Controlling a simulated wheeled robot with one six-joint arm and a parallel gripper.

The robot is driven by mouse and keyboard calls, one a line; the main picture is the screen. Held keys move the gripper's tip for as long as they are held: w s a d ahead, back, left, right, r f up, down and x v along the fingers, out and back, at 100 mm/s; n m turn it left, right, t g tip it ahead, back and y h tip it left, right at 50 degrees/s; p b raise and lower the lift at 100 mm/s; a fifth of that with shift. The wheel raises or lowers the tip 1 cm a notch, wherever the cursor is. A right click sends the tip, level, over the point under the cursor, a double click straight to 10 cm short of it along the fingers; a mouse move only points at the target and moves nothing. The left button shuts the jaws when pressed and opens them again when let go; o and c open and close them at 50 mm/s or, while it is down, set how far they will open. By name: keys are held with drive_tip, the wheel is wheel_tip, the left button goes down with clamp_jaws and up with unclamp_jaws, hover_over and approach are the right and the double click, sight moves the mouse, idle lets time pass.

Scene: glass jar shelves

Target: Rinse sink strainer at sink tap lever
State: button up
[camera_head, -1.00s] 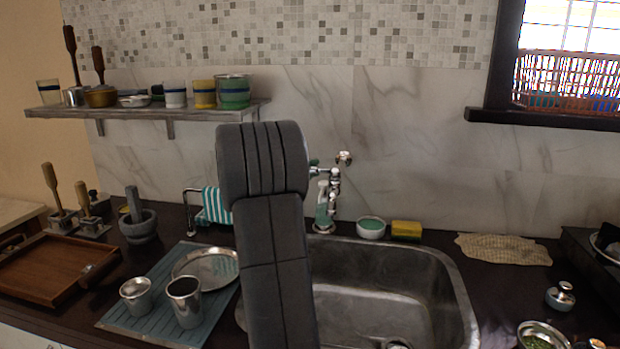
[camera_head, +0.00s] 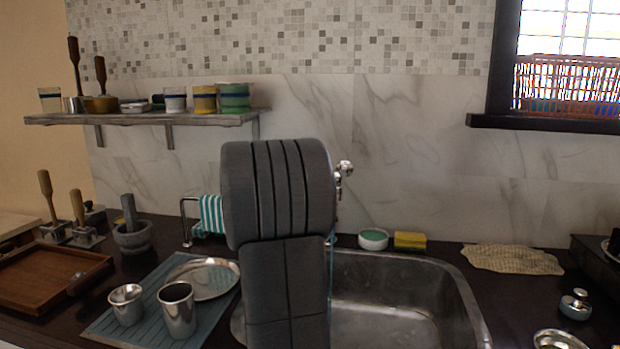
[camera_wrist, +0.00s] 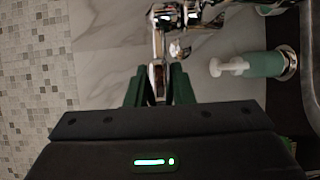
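The chrome sink tap (camera_wrist: 165,18) is at the top of the wrist view, ahead of my gripper (camera_wrist: 160,75). My gripper's two dark green fingers stand apart. A narrow chrome part of the tap, perhaps the lever (camera_wrist: 154,76), shows between them; whether they touch it I cannot tell. In the head view my arm hides my gripper and most of the tap; a bit of a chrome knob (camera_head: 345,167) shows beside my arm.
The steel sink (camera_head: 455,290) is right of my arm. A green soap dispenser (camera_wrist: 262,65) stands close beside the tap. A small bowl (camera_head: 373,239) and yellow sponge (camera_head: 409,240) sit behind the sink. Steel cups (camera_head: 177,308) and a plate (camera_head: 228,280) lie on the blue mat (camera_head: 110,328).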

drive_tip(key=o, duration=0.4)
drive_tip(key=shift+a, duration=0.1)
drive_tip(key=v, duration=1.3)
drive_tip(key=shift+s+a+b, duration=0.2)
drive_tip(key=shift+s+b, duration=0.1)
drive_tip(key=shift+b, duration=0.1)
